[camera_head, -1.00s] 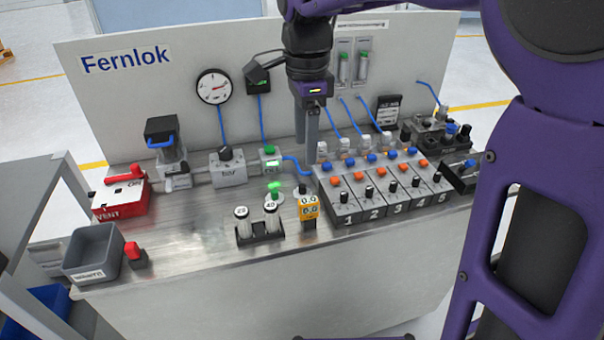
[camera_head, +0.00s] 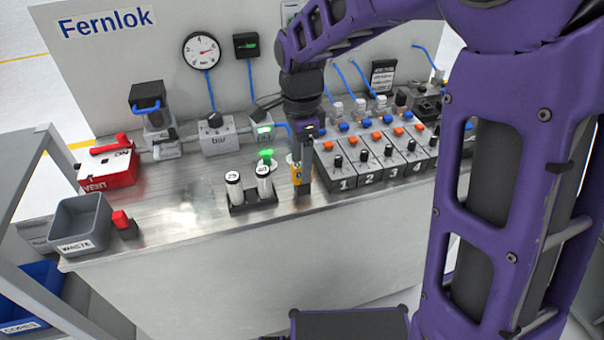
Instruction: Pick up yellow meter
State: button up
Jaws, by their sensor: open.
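The yellow meter (camera_head: 294,172) stands on the metal bench, left of the block marked 1. Most of it is hidden behind my gripper, and only a narrow yellow strip shows at the left. My gripper (camera_head: 303,190) points down in front of the meter, its fingers overlapping it in the picture. The gripper is open. I cannot tell whether the fingers are around the meter or touching it.
A black rack (camera_head: 252,199) with two white-capped cylinders stands close to the left of the meter. Numbered valve blocks (camera_head: 345,176) stand close to the right. A grey waste bin (camera_head: 80,226) and a red vent box (camera_head: 108,169) are at the far left.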

jog(key=shift+d+f, duration=0.1)
jog(key=shift+f, duration=1.3)
grip_shut()
